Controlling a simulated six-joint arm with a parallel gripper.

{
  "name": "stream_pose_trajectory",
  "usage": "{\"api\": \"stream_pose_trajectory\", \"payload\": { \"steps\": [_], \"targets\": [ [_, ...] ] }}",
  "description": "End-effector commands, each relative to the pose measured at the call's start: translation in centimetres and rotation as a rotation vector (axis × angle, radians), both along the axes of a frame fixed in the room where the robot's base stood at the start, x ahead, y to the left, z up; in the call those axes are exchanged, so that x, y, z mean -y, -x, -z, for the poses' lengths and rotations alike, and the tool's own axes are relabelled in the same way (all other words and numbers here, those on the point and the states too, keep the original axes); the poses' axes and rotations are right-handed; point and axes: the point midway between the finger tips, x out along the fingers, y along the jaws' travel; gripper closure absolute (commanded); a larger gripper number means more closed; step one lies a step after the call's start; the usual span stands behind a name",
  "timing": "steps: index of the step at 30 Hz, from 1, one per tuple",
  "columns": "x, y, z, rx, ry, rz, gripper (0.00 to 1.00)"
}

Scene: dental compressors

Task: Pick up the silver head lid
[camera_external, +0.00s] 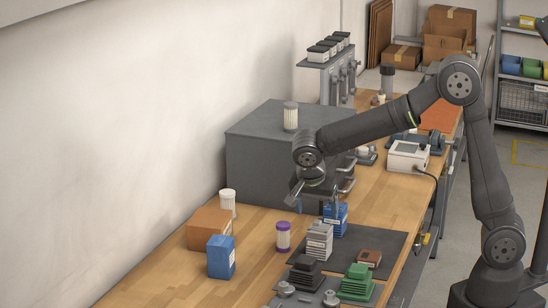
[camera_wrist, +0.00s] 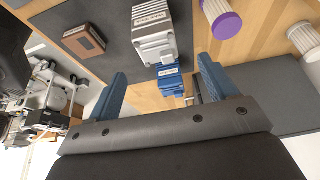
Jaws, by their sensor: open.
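A silver finned block (camera_external: 319,241), which looks like the silver head lid, stands on the dark mat (camera_external: 392,243). In the wrist view the silver block (camera_wrist: 157,35) appears above centre, beyond the fingertips. My gripper (camera_external: 316,198) is open and empty, above and behind the block in the external view. In the wrist view its two blue-grey fingers (camera_wrist: 162,85) are spread wide, with a blue finned block (camera_wrist: 171,80) seen between them. That blue block (camera_external: 337,220) stands right beside the silver one, close under my gripper.
A purple-capped white cylinder (camera_external: 283,237) stands left of the silver block. A black finned block (camera_external: 306,272), a green one (camera_external: 357,283) and a brown block (camera_external: 369,258) are nearby. A large grey cabinet (camera_external: 255,150) stands behind. Bare wood lies at the front left.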

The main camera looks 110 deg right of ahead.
Motion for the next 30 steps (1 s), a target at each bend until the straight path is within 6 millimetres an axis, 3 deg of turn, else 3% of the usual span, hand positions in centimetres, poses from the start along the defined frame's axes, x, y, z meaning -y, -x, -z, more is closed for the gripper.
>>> {"api": "stream_pose_trajectory", "payload": {
  "steps": [7,15,24,26,30],
  "targets": [
    [0.4,0.5,1.7,-0.001,-0.001,-0.001,0.22],
    [1.2,1.8,5.3,-0.002,-0.002,-0.001,0.22],
    [1.4,1.9,5.8,0.000,0.000,-0.001,0.22],
    [1.4,1.9,5.8,0.000,0.000,-0.001,0.30],
    [1.4,1.9,5.8,0.000,0.000,-0.001,0.57]
  ]
}}
